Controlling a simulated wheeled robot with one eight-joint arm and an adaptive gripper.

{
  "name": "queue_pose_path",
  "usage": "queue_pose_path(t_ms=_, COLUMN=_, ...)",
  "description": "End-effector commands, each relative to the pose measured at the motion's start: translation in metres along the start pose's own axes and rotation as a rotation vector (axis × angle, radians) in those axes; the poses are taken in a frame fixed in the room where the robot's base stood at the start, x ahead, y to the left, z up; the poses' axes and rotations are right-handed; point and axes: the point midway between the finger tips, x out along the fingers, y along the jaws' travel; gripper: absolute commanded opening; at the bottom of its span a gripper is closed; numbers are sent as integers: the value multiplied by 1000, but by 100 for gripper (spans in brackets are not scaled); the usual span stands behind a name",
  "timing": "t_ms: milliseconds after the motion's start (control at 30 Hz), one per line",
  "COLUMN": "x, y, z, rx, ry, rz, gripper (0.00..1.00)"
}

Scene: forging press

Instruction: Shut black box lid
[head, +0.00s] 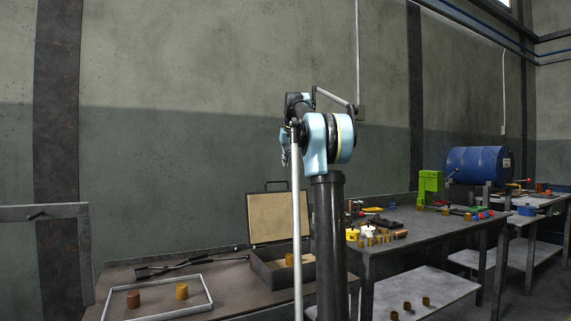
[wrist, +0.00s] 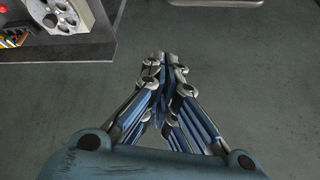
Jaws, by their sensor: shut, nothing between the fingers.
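The black box (head: 262,270) stands on the left workbench in the head view. Its lid (head: 277,217) is raised upright at the back, with a tan inner face and a handle on top. A brass-coloured cylinder (head: 290,259) shows inside the box. My arm's column hides the box's right side. My gripper (wrist: 165,58) is shut and empty in the wrist view, above the grey floor. In the head view my gripper cannot be made out. The black box is not in the wrist view.
A white rectangular frame (head: 150,317) with two brass cylinders lies left of the box. Black tongs (head: 180,265) lie behind it. A second bench (head: 420,235) at the right holds a green device (head: 430,185) and small parts. A blue drum (head: 478,162) is farther back.

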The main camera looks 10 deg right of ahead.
Motion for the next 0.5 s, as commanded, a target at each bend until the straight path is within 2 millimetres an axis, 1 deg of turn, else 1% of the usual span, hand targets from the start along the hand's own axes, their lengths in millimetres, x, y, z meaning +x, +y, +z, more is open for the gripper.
queue_pose_path(t_ms=33, x=10, y=0, z=0, rx=-1, ry=0, rz=0, gripper=0)
queue_pose_path(t_ms=100, x=22, y=0, z=0, rx=-1, ry=0, rz=0, gripper=0)
queue_pose_path(t_ms=367, x=68, y=0, z=0, rx=-1, ry=0, rz=0, gripper=0)
queue_pose_path(t_ms=400, x=69, y=0, z=4, rx=0, ry=0, rz=1, gripper=0)
queue_pose_path(t_ms=500, x=63, y=0, z=15, rx=0, ry=0, rz=0, gripper=0)
